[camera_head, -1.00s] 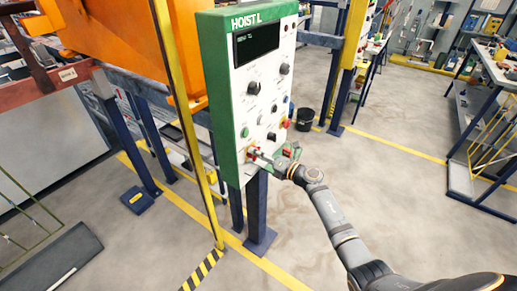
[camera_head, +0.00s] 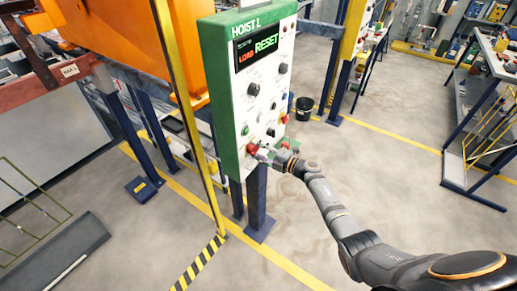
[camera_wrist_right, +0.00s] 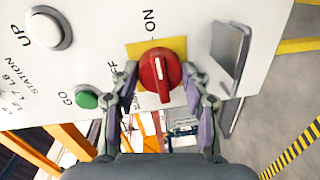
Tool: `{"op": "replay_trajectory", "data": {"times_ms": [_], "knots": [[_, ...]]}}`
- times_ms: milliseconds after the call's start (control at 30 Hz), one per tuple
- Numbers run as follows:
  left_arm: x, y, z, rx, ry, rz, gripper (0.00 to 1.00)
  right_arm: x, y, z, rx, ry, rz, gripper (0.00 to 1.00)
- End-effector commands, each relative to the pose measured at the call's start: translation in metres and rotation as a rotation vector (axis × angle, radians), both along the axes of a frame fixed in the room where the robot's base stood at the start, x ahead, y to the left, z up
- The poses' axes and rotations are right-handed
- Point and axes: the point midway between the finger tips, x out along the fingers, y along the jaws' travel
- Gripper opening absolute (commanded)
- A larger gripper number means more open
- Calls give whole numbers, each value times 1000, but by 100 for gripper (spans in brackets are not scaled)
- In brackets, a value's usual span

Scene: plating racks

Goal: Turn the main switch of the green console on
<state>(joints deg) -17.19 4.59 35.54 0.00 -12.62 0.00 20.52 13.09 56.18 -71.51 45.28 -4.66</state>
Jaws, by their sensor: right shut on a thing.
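The green console (camera_head: 229,100), marked HOIST L, stands on a blue post with its white panel facing right. Its display (camera_head: 257,51) is lit and reads LOAD and RESET. The red main switch (camera_head: 252,149) sits low on the panel. In the right wrist view the red knob (camera_wrist_right: 160,70) is on a yellow plate, with its white line along the up-down direction, roughly in line with the ON label; OFF is to the left. My right gripper (camera_wrist_right: 163,84) is shut on the knob, one finger on each side. My left gripper is not in view.
A green button (camera_wrist_right: 87,97) marked GO and a white UP button (camera_wrist_right: 48,28) are near the switch. A yellow post (camera_head: 188,120) stands just left of the console. A black bucket (camera_head: 304,108) is on the floor behind. Open floor lies to the right.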

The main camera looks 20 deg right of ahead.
Motion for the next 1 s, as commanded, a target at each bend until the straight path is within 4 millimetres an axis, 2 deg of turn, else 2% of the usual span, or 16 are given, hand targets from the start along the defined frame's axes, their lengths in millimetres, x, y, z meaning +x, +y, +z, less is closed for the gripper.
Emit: {"op": "replay_trajectory", "data": {"times_ms": [700, 733, 867, 1000], "knots": [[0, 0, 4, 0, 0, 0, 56, 0, 0, -1, 52, 42, 0, 15], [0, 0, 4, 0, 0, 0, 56, 0, 0, -1, 53, 41, 0, 50], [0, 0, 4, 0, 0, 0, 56, 0, 0, -1, 52, 41, 0, 68], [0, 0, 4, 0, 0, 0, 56, 0, 0, 0, 51, 40, 0, 70]]}}
